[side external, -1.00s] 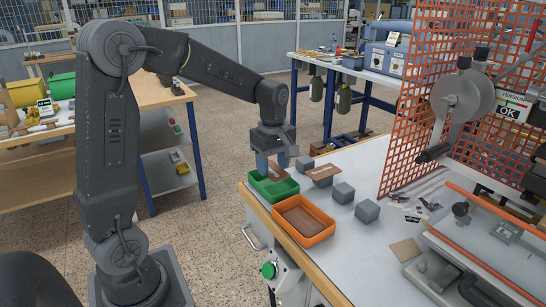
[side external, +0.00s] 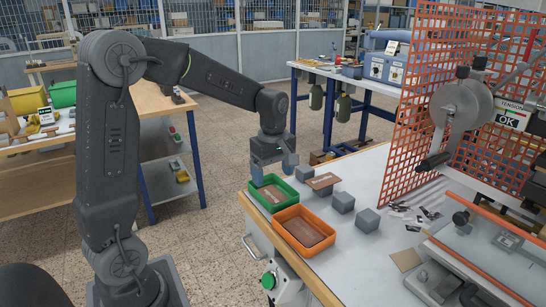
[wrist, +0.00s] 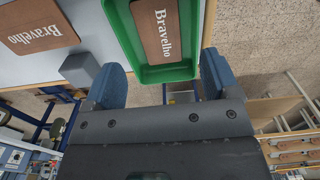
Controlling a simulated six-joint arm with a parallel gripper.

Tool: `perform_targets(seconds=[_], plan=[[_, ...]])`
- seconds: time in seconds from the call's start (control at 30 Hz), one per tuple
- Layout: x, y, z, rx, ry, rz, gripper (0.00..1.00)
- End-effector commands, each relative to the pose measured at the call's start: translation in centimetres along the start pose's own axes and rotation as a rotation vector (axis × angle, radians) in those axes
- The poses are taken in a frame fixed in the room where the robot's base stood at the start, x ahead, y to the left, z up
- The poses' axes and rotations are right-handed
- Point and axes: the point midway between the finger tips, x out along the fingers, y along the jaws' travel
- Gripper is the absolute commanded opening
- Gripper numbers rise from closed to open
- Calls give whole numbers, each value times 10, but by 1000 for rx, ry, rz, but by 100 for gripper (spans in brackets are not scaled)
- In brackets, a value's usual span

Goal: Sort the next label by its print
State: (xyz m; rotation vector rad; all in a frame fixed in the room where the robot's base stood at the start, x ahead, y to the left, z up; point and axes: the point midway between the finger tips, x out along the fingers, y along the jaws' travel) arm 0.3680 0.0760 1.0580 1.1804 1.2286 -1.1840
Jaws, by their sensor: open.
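My gripper (side external: 273,172) is open and empty, just above the green tray (side external: 252,190). In the wrist view its two blue fingers (wrist: 163,82) stand apart at the near end of the green tray (wrist: 128,62). A brown label (side external: 274,194) lies inside the green tray; in the wrist view the label (wrist: 163,28) reads "Bravelho" in white. Another brown label (side external: 323,180) lies right of the green tray, by the grey blocks; in the wrist view this label (wrist: 38,27) also reads "Bravelho".
Grey blocks (side external: 341,202) stand on the white table right of the trays. An orange mesh guard (side external: 425,80) and the stamping machine (side external: 465,105) stand further right. Scraps (side external: 405,212) lie near the guard. The trays are close to the table's left edge.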

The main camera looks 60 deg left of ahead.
Motion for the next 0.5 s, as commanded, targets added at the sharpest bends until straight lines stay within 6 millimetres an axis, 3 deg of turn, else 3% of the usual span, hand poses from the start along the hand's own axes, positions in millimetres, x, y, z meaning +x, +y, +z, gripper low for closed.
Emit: perform_targets(seconds=[0.17, 0.5], plan=[[-28, 0, 0, 0, 2, 6, 81], [-102, 0, 0, 0, 1, 5, 81]])
